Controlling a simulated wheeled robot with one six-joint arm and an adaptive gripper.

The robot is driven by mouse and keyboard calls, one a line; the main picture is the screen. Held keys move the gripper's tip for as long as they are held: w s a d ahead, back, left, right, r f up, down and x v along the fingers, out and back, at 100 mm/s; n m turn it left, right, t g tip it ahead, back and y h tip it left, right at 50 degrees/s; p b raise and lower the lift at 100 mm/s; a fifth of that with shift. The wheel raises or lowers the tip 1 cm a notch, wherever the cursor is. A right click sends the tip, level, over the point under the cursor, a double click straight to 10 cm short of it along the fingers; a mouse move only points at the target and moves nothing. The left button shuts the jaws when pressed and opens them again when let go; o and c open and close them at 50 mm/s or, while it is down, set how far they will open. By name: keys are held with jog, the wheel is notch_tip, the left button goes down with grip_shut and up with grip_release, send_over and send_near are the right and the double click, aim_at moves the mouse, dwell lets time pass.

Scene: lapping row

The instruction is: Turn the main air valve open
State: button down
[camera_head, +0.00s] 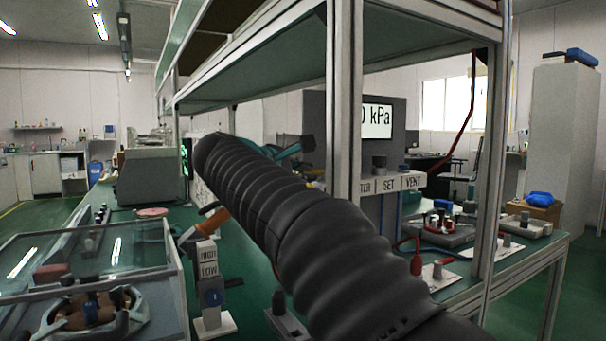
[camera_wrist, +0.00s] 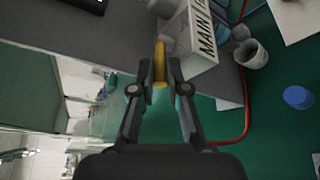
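A yellow valve handle (camera_wrist: 160,50) shows in the wrist view beside a white label box (camera_wrist: 203,40) reading "MAIN", its further lettering cut off or hard to read. My gripper (camera_wrist: 160,78) has its two dark fingers on either side of the yellow handle, close in, with the handle filling the narrow gap between them. The handle's far end sticks out past the fingertips. In the head view my thick black ribbed arm crosses the middle and hides the valve. Only some teal parts near the arm's far end show there.
A grey cabinet with a kPa display (camera_head: 377,117) stands behind a metal frame post (camera_head: 343,100). In the wrist view, a red hose (camera_wrist: 246,110) and blue cap (camera_wrist: 298,97) lie right.

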jog(key=shift+w+a+p, duration=0.1)
jog(key=shift+p, duration=0.7)
jog(key=shift+w+a+m+g+h+p, duration=0.1)
jog(key=shift+m+g+h+p, duration=0.3)
jog(key=shift+h+p, duration=0.3)
jog(key=shift+f, duration=0.15)
jog(key=c, duration=1.4)
grip_release()
jog(key=shift+w, duration=0.1)
jog(key=shift+c, duration=0.2)
jog(key=v, duration=1.2)
